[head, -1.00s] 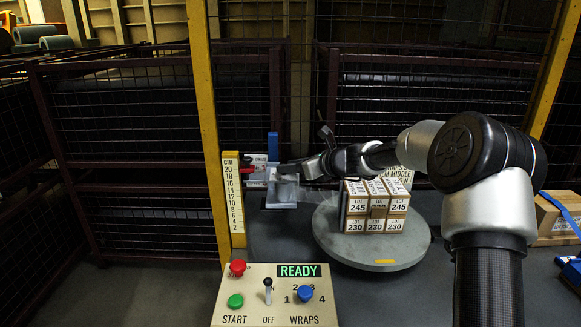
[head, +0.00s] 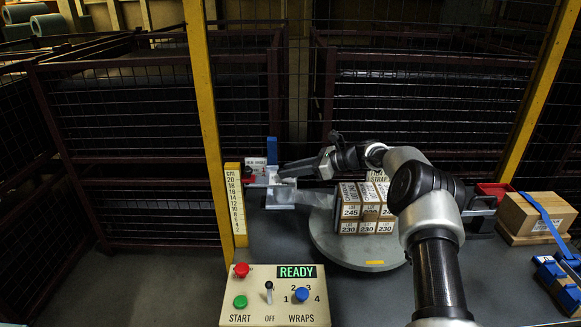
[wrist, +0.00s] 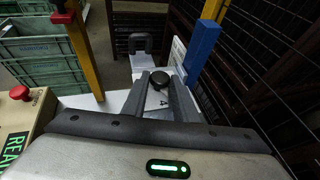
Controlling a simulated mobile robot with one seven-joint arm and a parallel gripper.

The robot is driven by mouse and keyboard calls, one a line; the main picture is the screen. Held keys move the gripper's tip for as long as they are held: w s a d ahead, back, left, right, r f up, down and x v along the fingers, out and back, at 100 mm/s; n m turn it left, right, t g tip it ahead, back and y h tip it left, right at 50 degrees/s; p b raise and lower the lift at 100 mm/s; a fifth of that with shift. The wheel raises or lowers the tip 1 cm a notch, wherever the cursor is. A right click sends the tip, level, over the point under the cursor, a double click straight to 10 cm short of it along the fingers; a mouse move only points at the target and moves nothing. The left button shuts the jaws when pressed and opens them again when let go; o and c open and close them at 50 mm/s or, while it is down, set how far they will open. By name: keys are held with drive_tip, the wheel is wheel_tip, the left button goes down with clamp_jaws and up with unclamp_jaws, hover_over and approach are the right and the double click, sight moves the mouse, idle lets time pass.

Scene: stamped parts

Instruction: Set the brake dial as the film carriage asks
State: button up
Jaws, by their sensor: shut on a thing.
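The film carriage (head: 281,190) stands beside the yellow mast at the left of the turntable. My gripper (head: 284,173) reaches over its top from the right. In the wrist view a dark round knob, the brake dial (wrist: 160,78), sits between the two fingertips of my gripper (wrist: 160,84), which is shut on it. The dial's setting cannot be read. A white card (head: 255,165) stands behind the carriage, its print too small to read, and is edge-on in the wrist view (wrist: 178,52).
Stacked cartons (head: 362,212) stand on the round turntable (head: 345,250), with clear film running to the carriage. A control panel (head: 275,308) reading READY is in front. A yellow centimetre scale (head: 235,205) and a blue post (head: 272,150) flank the carriage. A strapped box (head: 538,213) is at right.

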drive_tip(key=shift+w+r+n+g, duration=0.15)
drive_tip(key=shift+n+g, duration=0.35)
drive_tip(key=shift+g, duration=0.1)
idle(0.3)
drive_tip(key=o, duration=1)
drive_tip(key=v, duration=0.5)
drive_tip(key=p+v, duration=0.1)
drive_tip(key=v, duration=1.1)
drive_tip(key=shift+d+f+p, duration=0.25)
drive_tip(key=shift+d+p, duration=0.1)
drive_tip(key=shift+p, duration=0.05)
drive_tip(key=shift+o, duration=0.3)
